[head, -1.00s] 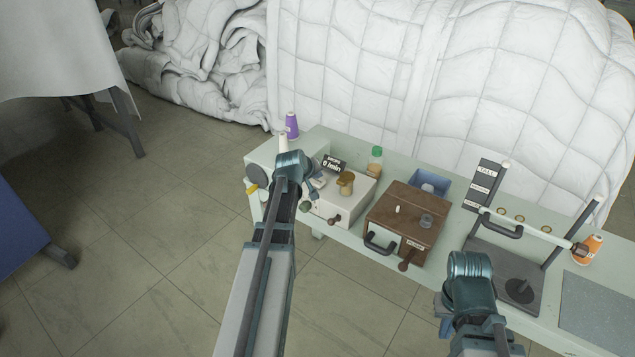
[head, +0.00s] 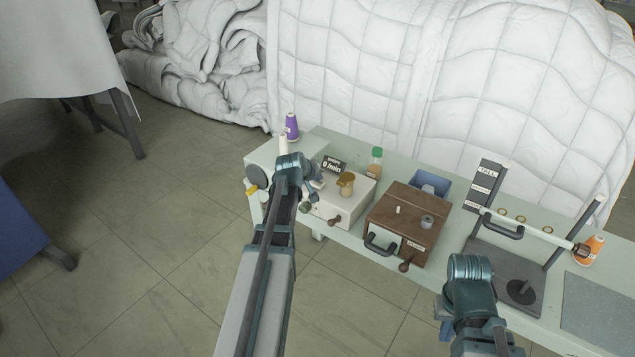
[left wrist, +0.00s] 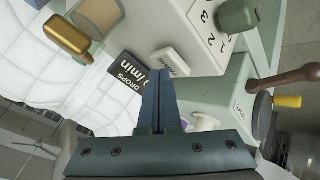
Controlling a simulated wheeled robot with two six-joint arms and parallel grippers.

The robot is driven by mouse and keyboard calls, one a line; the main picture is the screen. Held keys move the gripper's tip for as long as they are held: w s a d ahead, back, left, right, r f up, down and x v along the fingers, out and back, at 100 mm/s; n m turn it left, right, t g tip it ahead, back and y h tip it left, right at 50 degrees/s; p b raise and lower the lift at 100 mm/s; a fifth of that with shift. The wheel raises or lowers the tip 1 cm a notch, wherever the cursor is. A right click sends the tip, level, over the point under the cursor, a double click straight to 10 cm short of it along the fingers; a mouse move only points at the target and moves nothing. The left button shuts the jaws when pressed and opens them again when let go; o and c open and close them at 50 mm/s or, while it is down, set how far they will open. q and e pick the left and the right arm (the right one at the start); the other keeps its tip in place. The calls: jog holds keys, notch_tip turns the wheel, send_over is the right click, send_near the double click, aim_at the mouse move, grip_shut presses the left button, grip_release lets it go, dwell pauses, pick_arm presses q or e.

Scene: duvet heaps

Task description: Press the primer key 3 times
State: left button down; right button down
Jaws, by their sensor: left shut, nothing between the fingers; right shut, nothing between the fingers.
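The primer key (left wrist: 171,62) is a small pale block with lettering too small to read surely, on the white box (left wrist: 205,50) beside the drops/min display (left wrist: 127,75). My left gripper (left wrist: 158,75) is shut and empty, its tips just beside the key in the left wrist view; I cannot tell whether they touch it. In the head view my left gripper (head: 314,187) is over the left end of the white box (head: 345,205), and the key is mostly hidden there. My right gripper (head: 445,326) is low by the table's front edge, its fingertips mostly hidden by my wrist.
A brass cup (head: 346,184) stands on the white box. A brown wooden box (head: 408,222) with a handle is to its right, then a dark stand (head: 500,270) with a crossbar. A purple spool (head: 291,127) and green-capped bottle (head: 375,161) stand behind. White duvets fill the background.

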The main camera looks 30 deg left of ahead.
aim_at(317, 184)
pick_arm(q)
jog(key=shift+f, duration=0.2)
jog(key=shift+r, duration=0.1)
jog(key=shift+r+p, duration=0.85)
jog(key=shift+r, duration=0.1)
notch_tip(317, 184, up, 6)
jog(key=p, duration=0.6)
dwell(2.4)
notch_tip(317, 184, down, 6)
jog(key=b, duration=0.6)
dwell(0.7)
dwell(1.9)
